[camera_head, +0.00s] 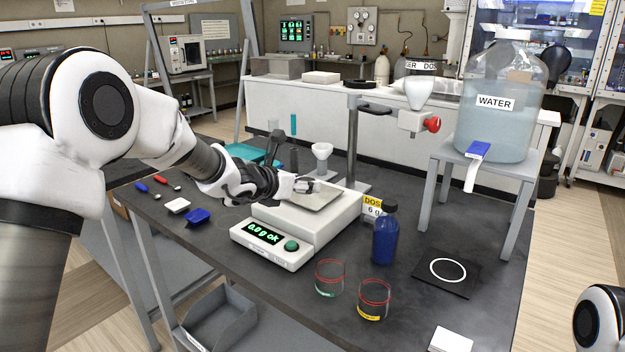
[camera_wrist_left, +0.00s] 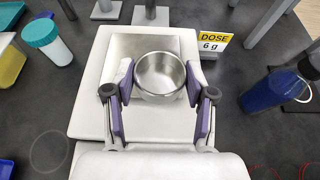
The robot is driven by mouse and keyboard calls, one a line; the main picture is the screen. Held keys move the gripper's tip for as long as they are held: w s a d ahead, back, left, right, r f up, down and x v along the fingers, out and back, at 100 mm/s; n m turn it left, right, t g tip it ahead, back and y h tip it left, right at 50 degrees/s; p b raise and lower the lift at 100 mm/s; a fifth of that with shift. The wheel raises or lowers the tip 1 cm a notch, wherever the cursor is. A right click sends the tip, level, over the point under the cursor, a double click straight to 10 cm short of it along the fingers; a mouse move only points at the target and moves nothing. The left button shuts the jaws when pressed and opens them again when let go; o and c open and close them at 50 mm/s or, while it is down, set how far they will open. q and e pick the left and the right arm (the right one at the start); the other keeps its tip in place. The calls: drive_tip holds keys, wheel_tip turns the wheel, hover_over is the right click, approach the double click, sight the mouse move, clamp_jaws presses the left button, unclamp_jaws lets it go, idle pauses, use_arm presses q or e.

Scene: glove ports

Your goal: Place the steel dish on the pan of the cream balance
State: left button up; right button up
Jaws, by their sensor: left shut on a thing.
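The steel dish (camera_wrist_left: 160,76) is a small round open cup, empty and upright in the left wrist view. My left gripper (camera_wrist_left: 160,88) is shut on it, with a purple pad at each side. The dish is over the square steel pan (camera_wrist_left: 187,46) of the cream balance (camera_wrist_left: 92,100); I cannot tell whether it touches. In the head view my left gripper (camera_head: 303,186) is above the balance (camera_head: 292,235), low over its pan (camera_head: 322,200), and mostly hides the dish. The balance display reads 0.0 g ok. My right gripper is out of view.
A yellow dose card reading 6 g (camera_wrist_left: 212,44) and a blue bottle (camera_head: 385,238) stand right of the balance. Two glass beakers (camera_head: 330,278) (camera_head: 373,298) are in front. A funnel (camera_head: 322,158) and a metal post (camera_head: 351,140) stand behind.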

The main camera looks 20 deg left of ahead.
use_arm(q)
drive_tip(key=w+p, duration=0.1)
drive_tip(key=w, duration=0.1)
drive_tip(key=w+p, duration=0.1)
drive_tip(key=w, duration=0.1)
drive_tip(key=w+p, duration=0.1)
drive_tip(key=w, duration=0.1)
drive_tip(key=shift+w+a+f, duration=0.2)
drive_tip(key=shift+w+a, duration=0.05)
drive_tip(key=shift+w, duration=0.15)
wheel_tip(320, 180, down, 4)
drive_tip(key=shift+r, duration=0.15)
drive_tip(key=shift+s+b, duration=0.15)
drive_tip(key=shift+b, duration=0.3)
drive_tip(key=o, duration=1.1)
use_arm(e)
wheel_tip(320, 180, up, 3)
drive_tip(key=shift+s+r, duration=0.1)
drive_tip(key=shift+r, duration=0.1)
use_arm(q)
drive_tip(key=shift+r+p, duration=0.1)
drive_tip(key=shift+p, duration=0.2)
drive_tip(key=shift+s+a, duration=0.1)
drive_tip(key=shift+s, duration=0.1)
drive_tip(key=b+v, duration=0.3)
drive_tip(key=v, duration=0.8)
drive_tip(key=shift+s, duration=0.2)
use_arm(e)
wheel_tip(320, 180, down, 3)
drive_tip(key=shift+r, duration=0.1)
